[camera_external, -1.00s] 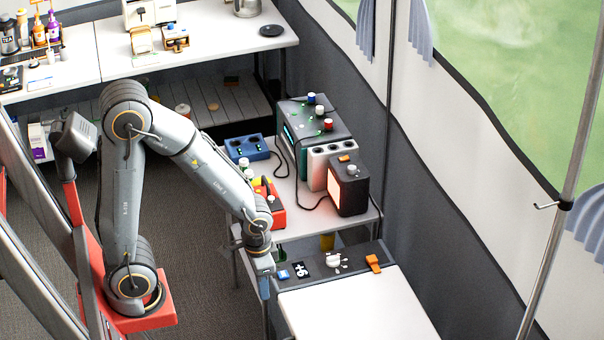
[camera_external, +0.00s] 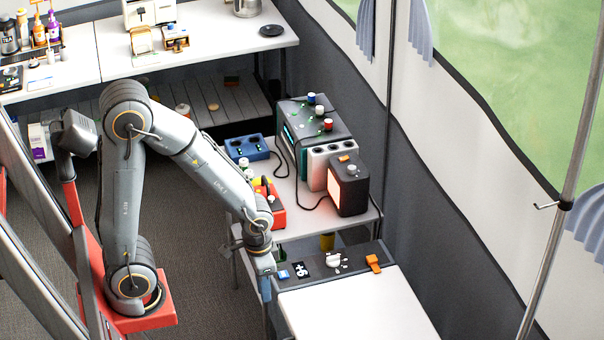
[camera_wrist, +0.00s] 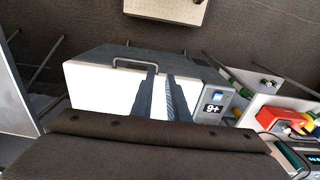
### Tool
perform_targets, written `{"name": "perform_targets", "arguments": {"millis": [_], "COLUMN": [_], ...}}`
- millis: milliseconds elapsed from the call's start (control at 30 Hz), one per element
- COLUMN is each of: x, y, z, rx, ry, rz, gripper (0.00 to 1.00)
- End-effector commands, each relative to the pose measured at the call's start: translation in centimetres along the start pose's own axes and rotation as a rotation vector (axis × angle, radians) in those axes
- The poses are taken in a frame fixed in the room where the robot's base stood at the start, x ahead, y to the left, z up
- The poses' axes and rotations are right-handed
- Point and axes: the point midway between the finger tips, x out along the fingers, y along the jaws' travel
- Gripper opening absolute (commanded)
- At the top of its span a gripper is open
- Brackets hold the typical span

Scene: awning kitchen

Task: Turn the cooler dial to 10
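The cooler has a white lid (camera_external: 355,308) with a dark control panel (camera_external: 318,266) along its far edge. The white dial (camera_external: 335,261) is on that panel, between a black label with white marks (camera_external: 303,270) and an orange latch-like part (camera_external: 374,263). My gripper (camera_external: 266,292) points down at the panel's left end, apart from the dial. In the wrist view its two dark fingers (camera_wrist: 161,72) stand apart with white lid showing between them. The label (camera_wrist: 213,108) shows there too; the dial is hidden, and its setting cannot be read.
Behind the panel, a table holds a red device (camera_external: 277,215), a black box (camera_external: 349,187), a blue unit (camera_external: 247,148) and a large grey machine (camera_external: 315,125). Cables hang there. The cooler's lid is clear.

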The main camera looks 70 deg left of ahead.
Motion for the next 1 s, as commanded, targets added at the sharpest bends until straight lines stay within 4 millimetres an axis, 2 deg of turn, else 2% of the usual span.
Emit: {"name": "perform_targets", "arguments": {"millis": [33, 133, 200, 367, 500, 600, 700, 800, 900, 1000], "x": [0.0, 0.2, 0.5, 1.9, 3.9, 5.7, 7.4, 8.8, 9.7, 10.2], "y": [-0.2, -1.1, -2.3, -6.4, -10.9, -14.4, -17.7, -20.2, -21.9, -22.6], "z": [-0.7, -3.1, -5.9, -13.1, -18.5, -21.8, -24.2, -25.9, -26.7, -27.1], "rx": [-0.022, -0.125, -0.245, -0.584, -0.884, -1.094, -1.279, -1.421, -1.51, -1.552], "ry": [0.0, -0.005, -0.008, -0.019, -0.028, -0.033, -0.037, -0.038, -0.04, -0.039], "rz": [0.0, -0.002, -0.004, -0.01, -0.017, -0.024, -0.029, -0.033, -0.037, -0.038], "gripper": [0.24, 0.41, 0.5, 0.5, 0.5, 0.5, 0.5, 0.5, 0.5, 0.5]}}
